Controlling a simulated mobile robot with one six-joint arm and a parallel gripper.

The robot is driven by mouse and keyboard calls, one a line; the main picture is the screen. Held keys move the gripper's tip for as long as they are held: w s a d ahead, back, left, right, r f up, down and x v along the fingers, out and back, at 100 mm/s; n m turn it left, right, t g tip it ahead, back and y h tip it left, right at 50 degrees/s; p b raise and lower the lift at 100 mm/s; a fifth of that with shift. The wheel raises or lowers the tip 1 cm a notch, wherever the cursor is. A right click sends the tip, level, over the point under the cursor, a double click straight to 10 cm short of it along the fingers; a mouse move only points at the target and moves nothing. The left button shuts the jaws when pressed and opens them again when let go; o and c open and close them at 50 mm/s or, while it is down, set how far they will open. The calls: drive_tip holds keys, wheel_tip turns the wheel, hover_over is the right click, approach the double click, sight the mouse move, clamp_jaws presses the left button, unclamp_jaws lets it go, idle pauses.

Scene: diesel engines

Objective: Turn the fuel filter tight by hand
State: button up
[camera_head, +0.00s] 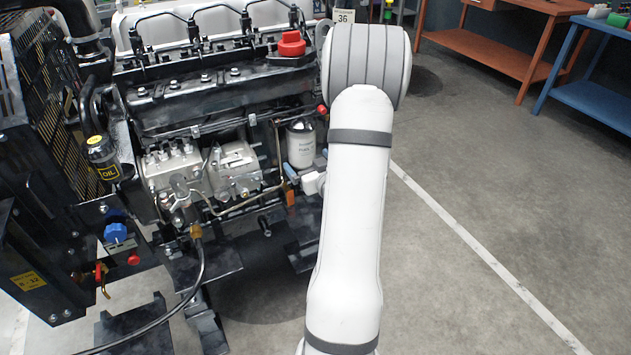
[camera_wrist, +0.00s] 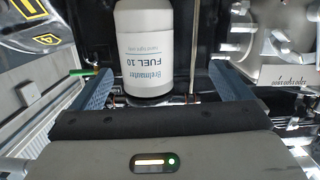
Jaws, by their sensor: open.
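The fuel filter (camera_head: 300,146) is a white canister upright on the side of the engine (camera_head: 215,110), right of the silver injection pump. In the wrist view the filter (camera_wrist: 150,48) appears inverted, with the label "FUEL 10" and a dark end nearest my gripper. My gripper (camera_wrist: 161,74) is open, with one blue finger on each side of the filter and visible gaps to both. In the head view my gripper (camera_head: 306,175) is at the filter's lower part, partly hidden by my arm. I cannot tell how deep the fingers reach around it.
The silver injection pump (camera_head: 228,168) and thin metal pipes lie close left of the filter. A red cap (camera_head: 291,44) sits on top of the engine. An orange workbench (camera_head: 500,50) and a blue one (camera_head: 592,95) stand far right. The floor (camera_head: 480,200) on the right is clear.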

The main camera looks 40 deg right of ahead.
sight(308, 155)
drive_tip(key=shift+m+t, duration=0.3)
drive_tip(key=shift+t, duration=0.4)
drive_tip(key=w+d, duration=0.1)
drive_tip(key=w, duration=0.1)
drive_tip(key=w+d+f+p, duration=0.1)
drive_tip(key=w, duration=0.2)
drive_tip(key=w+d+f+p, duration=0.1)
drive_tip(key=w+d, duration=0.1)
drive_tip(key=shift+w+f, duration=0.25)
drive_tip(key=shift+w+d, duration=0.15)
drive_tip(key=shift+w, duration=0.25)
drive_tip(key=shift+f, duration=0.1)
drive_tip(key=shift+w+b, duration=0.1)
drive_tip(key=shift+b, duration=0.25)
drive_tip(key=shift+c, duration=0.5)
drive_tip(key=c, duration=1.3)
